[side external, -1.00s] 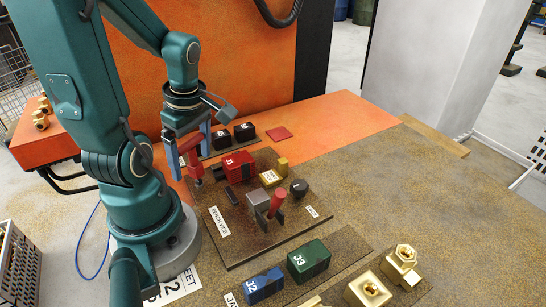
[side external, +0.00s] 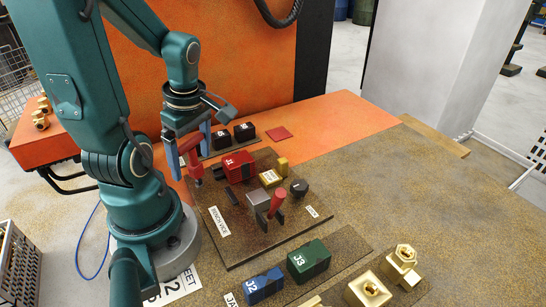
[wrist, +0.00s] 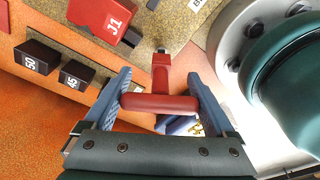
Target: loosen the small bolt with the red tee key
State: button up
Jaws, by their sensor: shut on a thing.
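The red tee key (side external: 194,168) stands roughly upright near the left edge of the dark fixture plate. My gripper (side external: 188,148) is shut on its crossbar from above. In the wrist view the red crossbar (wrist: 160,103) spans between the two blue fingers, and the key's shaft (wrist: 160,72) runs up to a small dark metal end. The small bolt cannot be made out; the foot of the key hides the spot under it, so I cannot tell whether they are engaged.
A red block J1 (side external: 239,165) sits close right of the key. Two black blocks (side external: 222,139) stand behind. A vice with a red handle (side external: 277,203) is at the plate's middle. Blue J2 (side external: 264,286) and green J3 (side external: 309,260) blocks lie in front.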

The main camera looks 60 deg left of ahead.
aim_at(188, 139)
jog(key=shift+f, duration=0.6)
dwell(0.7)
dwell(0.6)
jog(key=shift+r, duration=2.45)
jog(key=shift+f, duration=2.85)
jog(key=shift+n, duration=1.2)
